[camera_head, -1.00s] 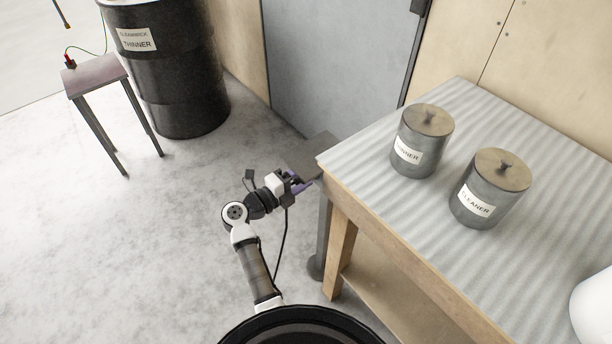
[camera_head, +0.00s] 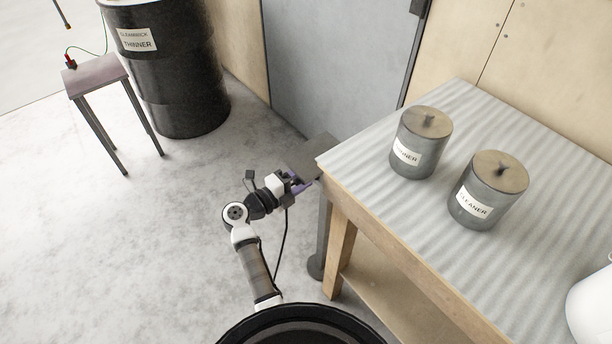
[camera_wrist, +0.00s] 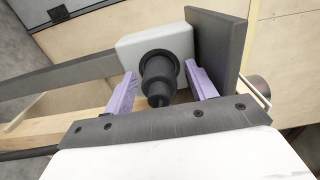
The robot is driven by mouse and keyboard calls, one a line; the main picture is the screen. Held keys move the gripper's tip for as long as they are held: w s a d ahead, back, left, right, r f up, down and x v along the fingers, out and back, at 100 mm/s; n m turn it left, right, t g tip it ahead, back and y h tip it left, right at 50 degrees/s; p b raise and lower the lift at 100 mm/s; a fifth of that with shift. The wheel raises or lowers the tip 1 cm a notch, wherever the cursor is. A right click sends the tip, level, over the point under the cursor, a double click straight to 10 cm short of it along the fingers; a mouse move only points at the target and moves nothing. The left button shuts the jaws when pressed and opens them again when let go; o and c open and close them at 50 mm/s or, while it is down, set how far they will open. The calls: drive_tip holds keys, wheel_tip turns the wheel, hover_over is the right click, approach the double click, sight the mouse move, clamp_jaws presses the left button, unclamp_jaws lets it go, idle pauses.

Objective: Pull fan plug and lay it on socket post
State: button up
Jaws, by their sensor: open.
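The black fan plug (camera_wrist: 158,77) sits against a pale grey socket box (camera_wrist: 140,47) in the wrist view, its narrow cord end facing my gripper. My gripper (camera_wrist: 161,94) is open, with one purple finger on each side of the plug. Small gaps show between the fingers and the plug. In the head view my gripper (camera_head: 301,183) is beside the socket post (camera_head: 325,235), just under its dark flat top plate (camera_head: 314,154). The plug and socket box cannot be made out in the head view.
A wooden workbench (camera_head: 400,245) with a thinner jar (camera_head: 421,145) and a cleaner jar (camera_head: 487,192) stands close right of the post. A black drum (camera_head: 170,75) and a small stand (camera_head: 95,76) are at upper left. The floor on the left is clear.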

sight(295, 183)
drive_tip(key=shift+c, duration=0.2)
clamp_jaws()
drive_tip(key=shift+p+v, duration=0.6)
drive_tip(key=shift+v, duration=2.45)
drive_tip(key=shift+f, duration=0.1)
drive_tip(key=d+f+n+t+y+b, duration=0.1)
drive_tip(key=d+f+n+t+y, duration=0.2)
drive_tip(key=f+n+t+y, duration=0.4)
wheel_tip(295, 183, down, 8)
drive_tip(key=n+y, duration=0.3)
drive_tip(key=y, duration=0.4)
drive_tip(key=shift+s+d+n+y, duration=0.2)
drive_tip(key=shift+s+n+y, duration=0.1)
drive_tip(key=shift+s+n, duration=0.1)
